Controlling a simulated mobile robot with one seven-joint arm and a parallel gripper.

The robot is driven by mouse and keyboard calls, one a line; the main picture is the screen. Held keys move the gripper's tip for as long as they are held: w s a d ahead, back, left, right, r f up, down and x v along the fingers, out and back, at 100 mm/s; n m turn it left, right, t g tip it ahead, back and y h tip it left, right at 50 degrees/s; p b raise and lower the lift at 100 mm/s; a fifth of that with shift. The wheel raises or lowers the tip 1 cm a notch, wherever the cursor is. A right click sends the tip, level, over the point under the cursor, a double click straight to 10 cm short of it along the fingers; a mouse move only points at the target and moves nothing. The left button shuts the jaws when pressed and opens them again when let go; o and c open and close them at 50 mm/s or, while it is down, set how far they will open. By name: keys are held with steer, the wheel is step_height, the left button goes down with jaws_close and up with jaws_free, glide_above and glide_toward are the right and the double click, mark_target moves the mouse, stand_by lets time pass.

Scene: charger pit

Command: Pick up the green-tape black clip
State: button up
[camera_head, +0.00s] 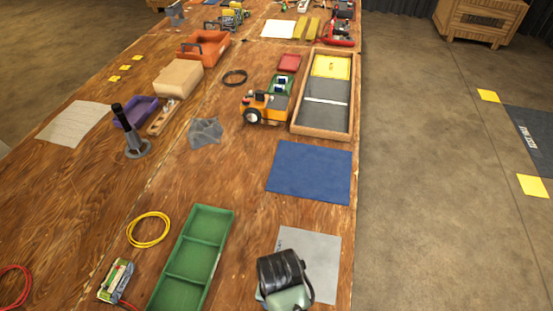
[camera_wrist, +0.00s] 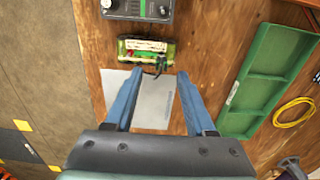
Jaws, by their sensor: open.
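My gripper (camera_wrist: 159,75) is open in the wrist view. Its two blue fingers are spread above a grey sheet and reach toward a green-and-yellow cased unit. A small black clip-like piece (camera_wrist: 160,66) with dark leads shows at this unit's near edge, between the fingertips and apart from both. Its green tape is too small to make out. Red leads lie on the unit to its left. In the head view my wrist hangs over the grey sheet; the fingertips and the clip are hidden or out of frame there.
The cased unit (camera_wrist: 147,50) lies close to a grey instrument box (camera_wrist: 138,9). A green divided tray (camera_head: 193,260) and a yellow cable loop (camera_head: 148,229) lie beside the grey sheet (camera_head: 322,262). A blue mat (camera_head: 310,172) lies farther up. The table edge is close.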

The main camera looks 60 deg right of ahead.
steer(key=shift+w+d+f, duration=0.1)
steer(key=shift+f, duration=1.9)
steer(key=shift+w+d+f, duration=0.1)
steer(key=shift+f, duration=1.85)
steer(key=shift+c, duration=0.2)
jaws_close()
